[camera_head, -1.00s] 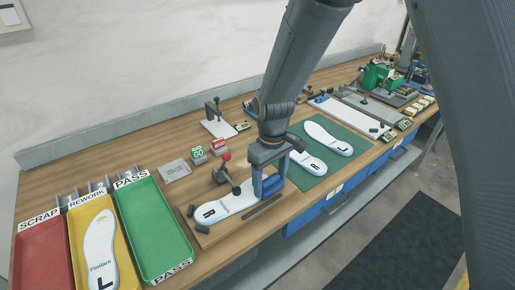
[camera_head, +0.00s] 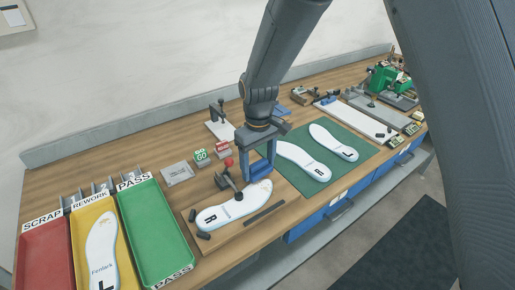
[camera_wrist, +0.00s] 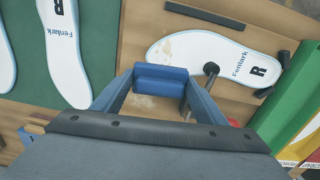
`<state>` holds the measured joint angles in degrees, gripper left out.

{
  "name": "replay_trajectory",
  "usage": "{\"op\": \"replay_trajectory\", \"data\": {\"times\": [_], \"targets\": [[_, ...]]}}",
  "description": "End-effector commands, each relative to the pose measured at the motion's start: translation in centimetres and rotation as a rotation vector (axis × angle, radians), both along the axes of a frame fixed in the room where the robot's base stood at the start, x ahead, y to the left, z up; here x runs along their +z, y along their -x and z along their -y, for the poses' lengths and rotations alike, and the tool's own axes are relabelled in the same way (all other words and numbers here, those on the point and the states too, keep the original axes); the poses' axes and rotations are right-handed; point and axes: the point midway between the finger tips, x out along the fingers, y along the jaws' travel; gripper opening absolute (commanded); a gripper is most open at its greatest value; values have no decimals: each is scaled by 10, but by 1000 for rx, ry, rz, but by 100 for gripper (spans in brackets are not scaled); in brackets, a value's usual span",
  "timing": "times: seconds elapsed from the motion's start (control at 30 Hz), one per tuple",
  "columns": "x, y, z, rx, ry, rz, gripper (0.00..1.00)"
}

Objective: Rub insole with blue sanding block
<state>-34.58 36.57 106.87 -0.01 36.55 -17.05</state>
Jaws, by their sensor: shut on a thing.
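The white insole (camera_head: 235,208), marked R, lies on a wooden board with its printed end to the left. A brownish rough patch shows at its other end, and this is clear in the wrist view (camera_wrist: 215,52). My gripper (camera_head: 258,178) is shut on the blue sanding block (camera_wrist: 160,80), just beyond the patched end of the insole.
A clamp with a red knob (camera_head: 229,162) stands beside the insole. A dark strip (camera_head: 264,212) lies along the board's front. A green mat (camera_head: 325,178) with two insoles lies to the right. Green (camera_head: 153,230), yellow and red trays stand at left.

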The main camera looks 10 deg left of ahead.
Motion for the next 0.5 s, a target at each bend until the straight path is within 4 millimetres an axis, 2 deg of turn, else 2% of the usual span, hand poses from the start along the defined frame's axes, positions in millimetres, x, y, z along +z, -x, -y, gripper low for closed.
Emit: {"op": "replay_trajectory", "data": {"times": [0.5], "targets": [[48, -2, 4, -8, 0, 0, 45]]}}
